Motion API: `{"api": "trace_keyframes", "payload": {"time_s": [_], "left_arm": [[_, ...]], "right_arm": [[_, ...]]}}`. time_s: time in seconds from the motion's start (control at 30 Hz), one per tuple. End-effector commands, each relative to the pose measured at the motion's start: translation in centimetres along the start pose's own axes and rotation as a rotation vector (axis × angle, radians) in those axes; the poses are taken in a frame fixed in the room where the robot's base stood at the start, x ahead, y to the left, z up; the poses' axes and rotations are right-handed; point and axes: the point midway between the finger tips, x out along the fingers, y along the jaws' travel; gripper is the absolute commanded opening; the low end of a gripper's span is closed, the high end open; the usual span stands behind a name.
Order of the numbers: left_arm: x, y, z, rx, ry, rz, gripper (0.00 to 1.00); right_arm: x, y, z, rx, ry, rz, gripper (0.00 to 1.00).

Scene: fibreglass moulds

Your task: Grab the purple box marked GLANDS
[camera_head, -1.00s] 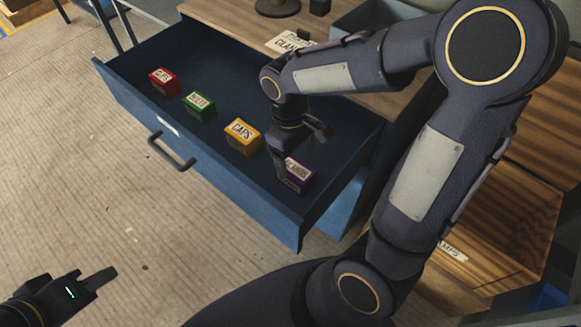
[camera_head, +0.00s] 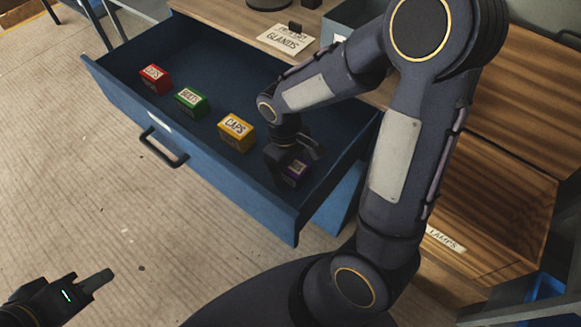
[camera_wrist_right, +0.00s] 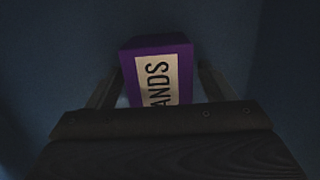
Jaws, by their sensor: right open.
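The purple box (camera_head: 297,171) stands in the right end of the open blue drawer, partly hidden by my right gripper (camera_head: 292,170). In the right wrist view the purple box (camera_wrist_right: 157,62) shows a pale label ending in "ANDS"; its lower part is hidden by the gripper body. My right gripper (camera_wrist_right: 157,85) is open, with one finger on each side of the box. I cannot tell whether the fingers touch it. My left gripper (camera_head: 95,283) is at the lower left, over the floor and away from the drawer; its jaw opening is unclear.
The blue drawer (camera_head: 200,146) also holds a red box (camera_head: 155,79), a green box (camera_head: 192,102) and a yellow CAPS box (camera_head: 236,132), in a row left of the purple one. An open wooden compartment (camera_head: 500,215) is at right.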

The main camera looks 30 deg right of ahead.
Motion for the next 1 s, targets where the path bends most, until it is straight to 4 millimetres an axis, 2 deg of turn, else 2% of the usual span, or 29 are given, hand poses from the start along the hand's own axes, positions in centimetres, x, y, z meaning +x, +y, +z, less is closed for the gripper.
{"api": "trace_keyframes", "payload": {"time_s": [0.6, 1.0], "left_arm": [[0.27, -0.12, 0.14, 0.0, 0.0, 0.0, 0.36], [0.27, -0.12, 0.14, 0.0, 0.0, 0.0, 0.36]], "right_arm": [[0.46, -0.02, -0.06, 0.0, 0.0, 0.0, 0.75], [0.45, -0.02, -0.06, 0.0, 0.0, 0.0, 0.23]]}}
